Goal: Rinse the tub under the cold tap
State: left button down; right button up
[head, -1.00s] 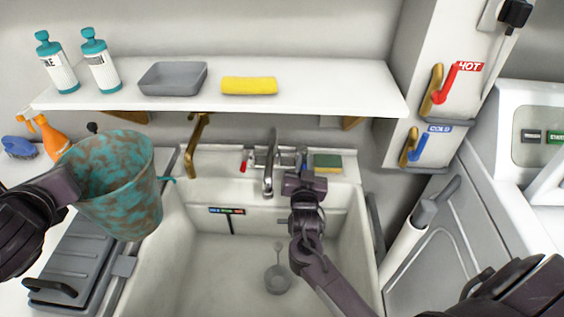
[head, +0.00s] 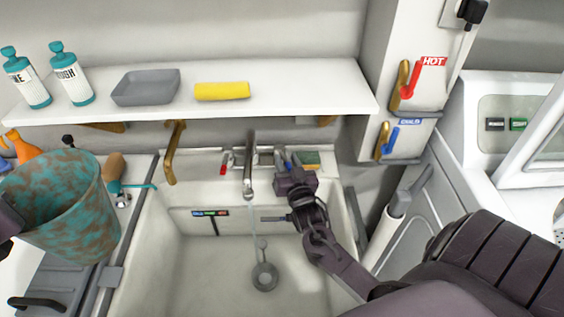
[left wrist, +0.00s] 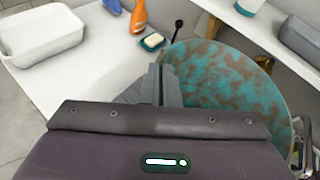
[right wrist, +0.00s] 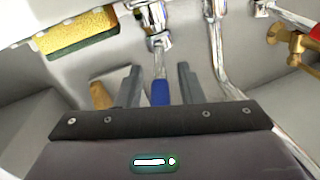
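The tub (head: 75,215), teal with brown patches, is upright left of the sink, above the counter. In the left wrist view my left gripper (left wrist: 162,75) is shut on its wall; in the head view the gripper is mostly cut off. The tap spout (head: 249,170) is over the white sink (head: 190,275), and a thin stream of water falls from it. My right gripper (head: 288,178) is at the blue cold lever (head: 283,160). In the right wrist view its fingers (right wrist: 158,85) are apart, with the blue lever (right wrist: 160,92) between them.
A shelf (head: 290,88) above the sink holds two bottles, a grey tray (head: 146,88) and a yellow roll (head: 221,91). A red lever (head: 225,165) is left of the spout. A sponge (head: 308,159) lies to the right. Wall HOT (head: 413,75) and COLD (head: 392,138) levers are further right.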

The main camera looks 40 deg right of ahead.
jog(key=v, duration=1.2)
jog(key=shift+b, duration=0.4)
